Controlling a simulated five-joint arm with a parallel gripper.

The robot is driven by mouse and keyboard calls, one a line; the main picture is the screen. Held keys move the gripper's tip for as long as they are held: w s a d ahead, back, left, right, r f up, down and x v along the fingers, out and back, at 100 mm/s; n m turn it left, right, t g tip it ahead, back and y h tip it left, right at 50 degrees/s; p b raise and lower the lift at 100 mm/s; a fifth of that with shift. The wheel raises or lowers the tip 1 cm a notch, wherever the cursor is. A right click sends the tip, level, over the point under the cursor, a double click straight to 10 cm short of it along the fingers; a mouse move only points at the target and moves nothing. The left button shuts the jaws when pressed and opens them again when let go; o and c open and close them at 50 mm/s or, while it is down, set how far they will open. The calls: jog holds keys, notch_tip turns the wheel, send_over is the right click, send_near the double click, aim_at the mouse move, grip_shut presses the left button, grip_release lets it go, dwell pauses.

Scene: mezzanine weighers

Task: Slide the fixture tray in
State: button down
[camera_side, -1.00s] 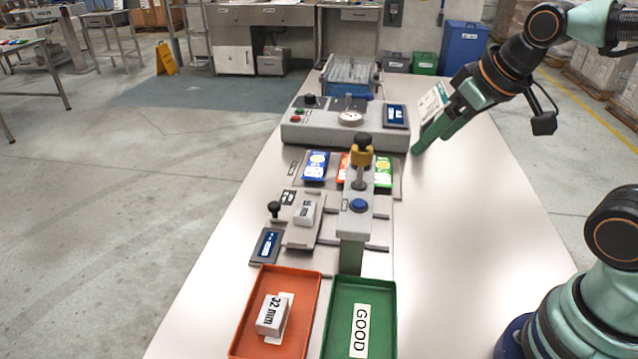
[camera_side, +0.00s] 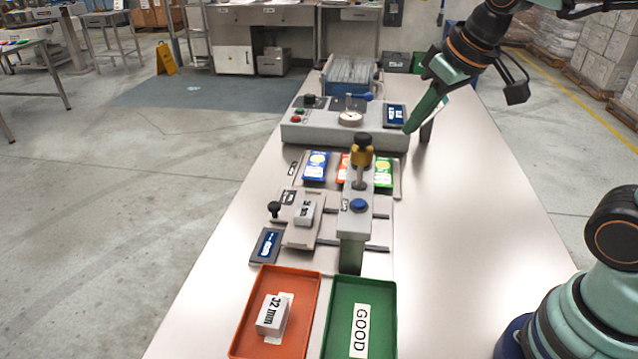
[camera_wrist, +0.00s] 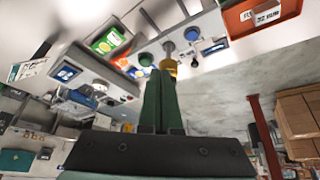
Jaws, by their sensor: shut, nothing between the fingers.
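The fixture tray (camera_side: 300,236) is a grey plate with a small white labelled block (camera_side: 305,212) on it. It lies left of the grey arm of the press (camera_side: 354,222), which carries a yellow-and-black knob (camera_side: 361,150) and a blue button. A black knob (camera_side: 273,209) stands at the tray's left side. My gripper (camera_side: 408,129) is shut and empty, its green fingers pointing down by the right end of the grey gauge unit (camera_side: 300,134). It is well behind and right of the tray. In the wrist view the shut fingers (camera_wrist: 160,74) overlap the yellow knob's edge.
In front are an orange tray (camera_side: 248,328) holding a "32 mm" block and a green tray (camera_side: 336,330) marked GOOD. Blue, orange and green cards (camera_side: 315,166) lie behind the fixture. A blue rack (camera_side: 349,85) stands at the back. The table's right side is clear.

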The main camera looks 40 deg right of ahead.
jog(key=shift+n+g, duration=0.3)
jog(key=shift+n, duration=0.4)
jog(key=w+a, duration=0.1)
jog(key=w, duration=0.1)
jog(key=w+a, duration=0.1)
jog(key=w, duration=0.2)
jog(key=w+a, duration=0.1)
jog(key=w, duration=0.2)
jog(key=shift+a+r, duration=0.15)
jog(key=shift+a, duration=0.1)
jog(key=w+a+f+n, duration=0.1)
jog(key=w+a+f, duration=0.25)
jog(key=w, duration=0.35)
jog(key=n+g+y, duration=0.1)
jog(key=n, duration=0.1)
send_over(283, 216)
jog(key=w+a, duration=0.3)
jog(key=w, duration=0.1)
notch_tip(283, 216, down, 11)
jog(key=x, duration=0.9)
jog(key=shift+s+a, duration=0.4)
jog(key=shift+s+d, duration=0.5)
jog(key=shift+s, duration=0.35)
jog(key=shift+s+d, duration=0.5)
jog(key=shift+s, duration=0.35)
jog(key=shift+s+d, duration=1.4)
